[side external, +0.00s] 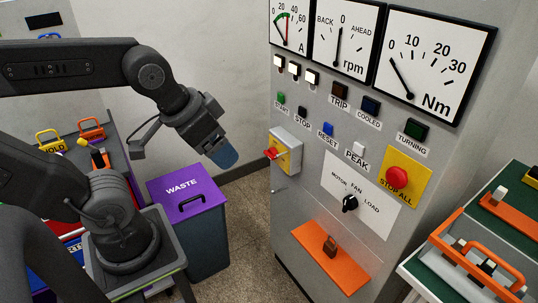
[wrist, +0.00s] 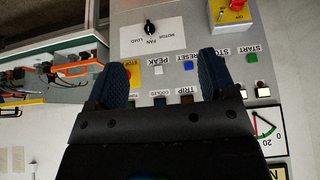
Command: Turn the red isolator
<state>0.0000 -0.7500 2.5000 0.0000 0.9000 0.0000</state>
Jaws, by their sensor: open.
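The red isolator (side external: 271,153) is a red handle on a yellow plate, on the front of a grey box fixed to the left part of the panel. It also shows at the top edge of the wrist view (wrist: 238,5), partly cut off. My gripper (side external: 224,158) hangs in the air to the left of the isolator, in front of the panel and apart from it. In the wrist view its two blue fingers (wrist: 160,65) are spread wide with nothing between them. The side view shows the fingers overlapping.
The panel holds gauges, a red STOP ALL button (side external: 397,177), small START, STOP and RESET buttons, a black selector knob (side external: 349,203) and an orange plate (side external: 318,262). A purple-lidded waste bin (side external: 185,192) stands below my gripper. A green-topped bench (side external: 510,220) is at right.

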